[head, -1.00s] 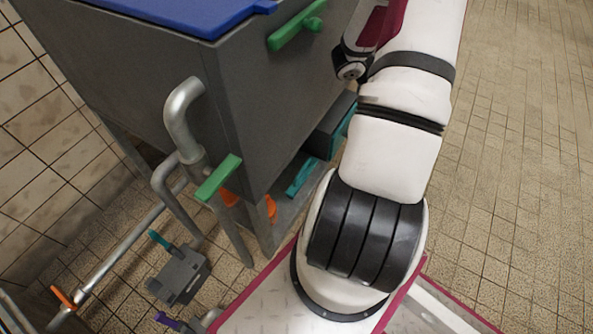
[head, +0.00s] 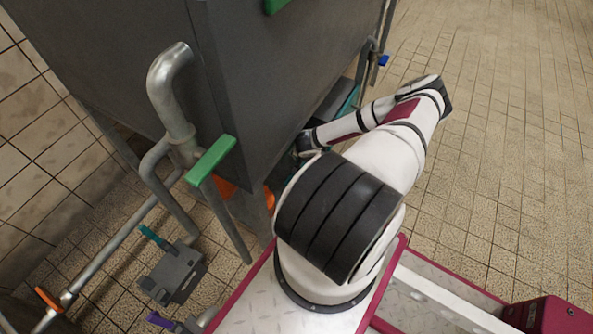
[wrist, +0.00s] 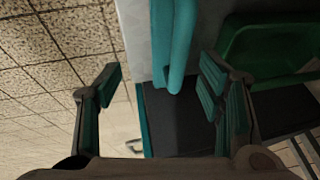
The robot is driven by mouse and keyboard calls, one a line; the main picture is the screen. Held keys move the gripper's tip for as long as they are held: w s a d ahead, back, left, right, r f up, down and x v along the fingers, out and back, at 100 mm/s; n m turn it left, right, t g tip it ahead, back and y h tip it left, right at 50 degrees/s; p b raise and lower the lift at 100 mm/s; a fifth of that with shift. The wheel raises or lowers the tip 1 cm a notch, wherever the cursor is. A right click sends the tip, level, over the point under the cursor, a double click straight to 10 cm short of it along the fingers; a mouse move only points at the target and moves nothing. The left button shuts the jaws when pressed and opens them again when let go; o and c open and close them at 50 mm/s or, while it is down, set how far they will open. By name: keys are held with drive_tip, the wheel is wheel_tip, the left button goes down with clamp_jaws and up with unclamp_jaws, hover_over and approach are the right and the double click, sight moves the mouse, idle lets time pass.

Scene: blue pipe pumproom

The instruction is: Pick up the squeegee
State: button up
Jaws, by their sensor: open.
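A long teal bar (wrist: 173,45), which looks like the squeegee's handle, shows at the top middle of the wrist view. Its rounded lower end lies between and a little beyond my fingertips. My gripper (wrist: 162,78) is open, one finger left of the bar and one right, with nothing held. Whether the right finger touches the bar I cannot tell. The squeegee's far end is out of the picture. In the head view my gripper (head: 304,143) is low beside the grey tank, mostly hidden by my arm, and the squeegee cannot be made out there.
The grey tank (head: 280,70) stands close to my arm. A dark box (wrist: 185,125) with a teal edge lies under the bar. A green bin (wrist: 268,50) is at the right of the wrist view. Pipes (head: 172,90) stand left. Tiled floor (head: 500,120) on the right is clear.

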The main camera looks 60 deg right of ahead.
drive_tip(key=shift+w+a+f, duration=0.1)
drive_tip(key=shift+w+f, duration=0.15)
drive_tip(key=shift+f, duration=0.2)
drive_tip(key=b+x, duration=0.2)
drive_tip(key=x, duration=0.1)
drive_tip(key=b+x, duration=0.1)
drive_tip(key=x, duration=0.1)
drive_tip(key=shift+w+a+f+b, duration=0.15)
drive_tip(key=shift+w+f+b, duration=0.15)
drive_tip(key=shift+w, duration=0.1)
drive_tip(key=shift+w+d+f, duration=0.15)
drive_tip(key=shift+d+f, duration=0.15)
drive_tip(key=shift+f, duration=0.15)
drive_tip(key=shift+c, duration=0.2)
drive_tip(key=c, duration=1.4)
